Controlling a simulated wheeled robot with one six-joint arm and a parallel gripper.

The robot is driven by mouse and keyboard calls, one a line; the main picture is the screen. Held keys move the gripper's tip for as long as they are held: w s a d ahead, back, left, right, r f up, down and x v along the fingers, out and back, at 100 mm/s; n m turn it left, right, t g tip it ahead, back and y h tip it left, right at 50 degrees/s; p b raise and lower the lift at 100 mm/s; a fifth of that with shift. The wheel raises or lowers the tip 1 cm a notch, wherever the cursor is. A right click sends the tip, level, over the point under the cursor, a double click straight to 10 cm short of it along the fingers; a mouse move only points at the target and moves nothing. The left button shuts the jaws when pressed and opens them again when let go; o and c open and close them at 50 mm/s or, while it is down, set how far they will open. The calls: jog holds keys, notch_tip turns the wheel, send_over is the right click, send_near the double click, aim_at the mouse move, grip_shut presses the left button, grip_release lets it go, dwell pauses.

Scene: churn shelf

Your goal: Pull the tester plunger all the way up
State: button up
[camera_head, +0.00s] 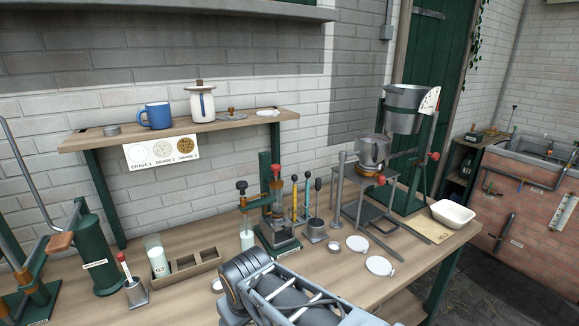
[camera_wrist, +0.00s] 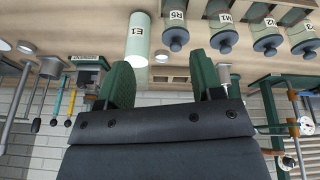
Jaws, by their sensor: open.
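The green tester stand (camera_head: 266,205) stands on the bench near the wall in the head view. It has a black knob (camera_head: 241,186) on a rod at its left and a red knob (camera_head: 277,170) higher up. I cannot tell for sure which of them is the plunger. A bottle of white liquid (camera_head: 247,239) stands below the black knob. My gripper (camera_wrist: 161,62) is open in the wrist view, with nothing visibly held between its green fingers. In the head view my arm covers the bench in front of the tester, and the fingertips cannot be made out.
A wooden rack (camera_head: 195,268) with a bottle is left of the tester. Coloured-handled tools and a metal cup (camera_head: 316,230) stand close on its right. The wrist view shows a pale green cylinder marked E1 (camera_wrist: 138,38) and several labelled bottles (camera_wrist: 222,32). A wall shelf (camera_head: 185,128) is above.

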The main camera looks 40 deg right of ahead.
jog(key=w+d+r+n+h, duration=0.2)
jog(key=w+d+n+h, duration=0.3)
jog(key=d, duration=0.4)
jog(key=n+t+h, duration=0.7)
jog(key=n+h, duration=0.2)
jog(key=n, duration=1)
send_near(274, 169)
jog(key=shift+n, duration=0.3)
jog(key=p+x, duration=0.3)
jog(key=x, duration=0.8)
jog(key=shift+w+d+p, duration=0.2)
jog(key=shift+d+p, duration=0.15)
